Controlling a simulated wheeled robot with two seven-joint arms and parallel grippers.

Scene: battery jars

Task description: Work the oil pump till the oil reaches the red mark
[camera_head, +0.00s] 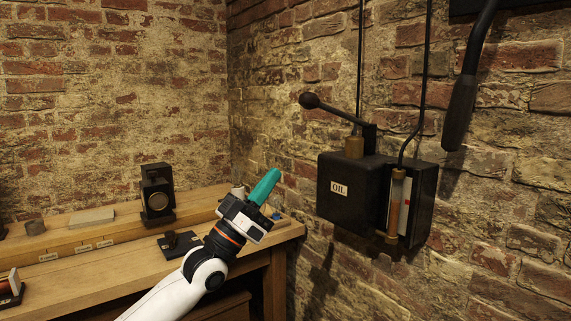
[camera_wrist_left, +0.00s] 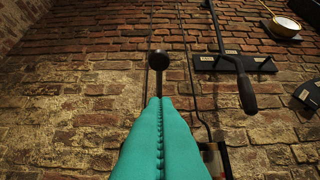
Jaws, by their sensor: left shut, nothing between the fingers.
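The oil pump is a black wall box (camera_head: 346,192) with an OIL label. Its lever (camera_head: 340,113) slants up to the left and ends in a round black knob (camera_head: 309,100). In the left wrist view the knob (camera_wrist_left: 160,61) shows just beyond the fingertips. My right gripper is out of view.
A wooden bench (camera_head: 100,275) along the left wall holds a black lamp-like device (camera_head: 157,194) and small blocks. A large black-handled lever (camera_head: 463,100) hangs on the wall at the upper right. The space between my gripper and the pump looks clear.

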